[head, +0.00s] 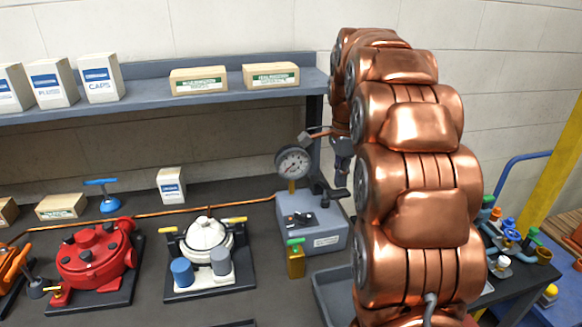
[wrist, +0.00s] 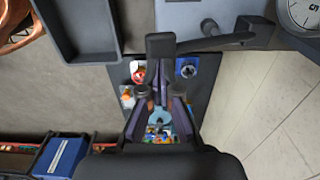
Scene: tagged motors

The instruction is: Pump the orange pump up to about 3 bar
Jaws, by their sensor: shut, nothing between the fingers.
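An orange pump (head: 12,270) shows in part at the left edge of the head view. A copper pipe (head: 155,212) runs from near it along the bench to a grey box (head: 318,217) with a black lever (head: 328,190) and a round gauge (head: 293,163). I cannot read the gauge's value. My gripper (head: 341,180) is shut and empty, pointing down near the lever. In the wrist view my fingers (wrist: 160,95) are near the lever's dark end (wrist: 162,45); I cannot tell whether they touch. The gauge's edge (wrist: 304,14) shows top right.
A red motor (head: 95,255) and a white one (head: 208,236) stand on the bench. A dark tray (head: 333,296) is near my arm. A shelf (head: 150,108) with boxes runs behind.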

